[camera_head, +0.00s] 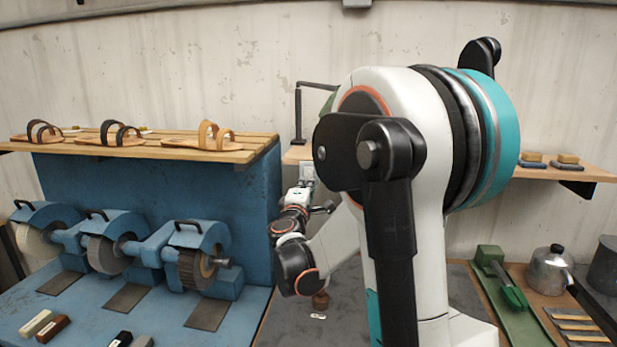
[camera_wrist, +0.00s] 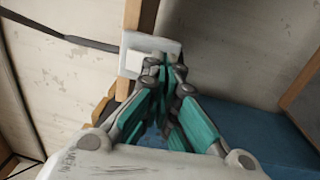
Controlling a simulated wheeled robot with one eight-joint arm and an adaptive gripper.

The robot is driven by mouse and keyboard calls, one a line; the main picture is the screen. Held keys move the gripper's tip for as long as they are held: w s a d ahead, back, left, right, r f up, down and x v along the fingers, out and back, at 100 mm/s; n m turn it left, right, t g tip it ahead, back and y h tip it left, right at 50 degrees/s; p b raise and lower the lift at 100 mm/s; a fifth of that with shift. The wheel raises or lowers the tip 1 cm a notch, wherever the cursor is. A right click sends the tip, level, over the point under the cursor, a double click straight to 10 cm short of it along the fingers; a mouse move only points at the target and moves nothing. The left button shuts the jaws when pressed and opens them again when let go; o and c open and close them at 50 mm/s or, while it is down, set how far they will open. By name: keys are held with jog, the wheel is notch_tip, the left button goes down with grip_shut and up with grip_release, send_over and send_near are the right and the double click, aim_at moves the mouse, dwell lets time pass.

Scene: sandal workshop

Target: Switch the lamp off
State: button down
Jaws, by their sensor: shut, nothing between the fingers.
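The lamp's dark post and arm (camera_head: 298,112) stand against the wall, left of my arm's big joint. A bit of green beside that joint may be its shade; most of it is hidden, and I cannot tell if the lamp is lit. A pale wall switch (camera_wrist: 168,46) is fixed by a wooden upright in the wrist view; it also shows in the head view (camera_head: 307,170). My gripper (camera_wrist: 165,70) is shut and empty, its fingertips right at the switch's lower part and partly covering it. I cannot tell whether they touch it.
A wooden shelf with sandals (camera_head: 185,148) on a blue panel is close on the left. Blue grinding machines (camera_head: 110,245) stand below it. Another shelf (camera_head: 565,171) is on the right, above a kettle (camera_head: 549,272) and a green tool (camera_head: 505,283).

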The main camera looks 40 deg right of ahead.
jog(key=shift+w+d, duration=0.25)
dwell(0.3)
jog(key=shift+a, duration=0.1)
jog(key=v, duration=0.8)
jog(key=shift+r, duration=0.4)
dwell(0.3)
jog(key=s+a+f+m+g+y+b, duration=0.1)
jog(key=s+a+f+m+g+y, duration=0.2)
jog(key=s+a, duration=0.9)
jog(key=s+a+f+m+g+y, duration=0.2)
jog(key=s+a+f+m+y, duration=0.3)
jog(key=s+a+f+y, duration=0.5)
jog(key=s+a+y, duration=0.1)
jog(key=s+a, duration=0.1)
jog(key=a, duration=0.3)
jog(key=shift+s+a+f+g+b, duration=0.15)
jog(key=shift+s+a+g+b, duration=0.15)
jog(key=shift+g+b, duration=0.1)
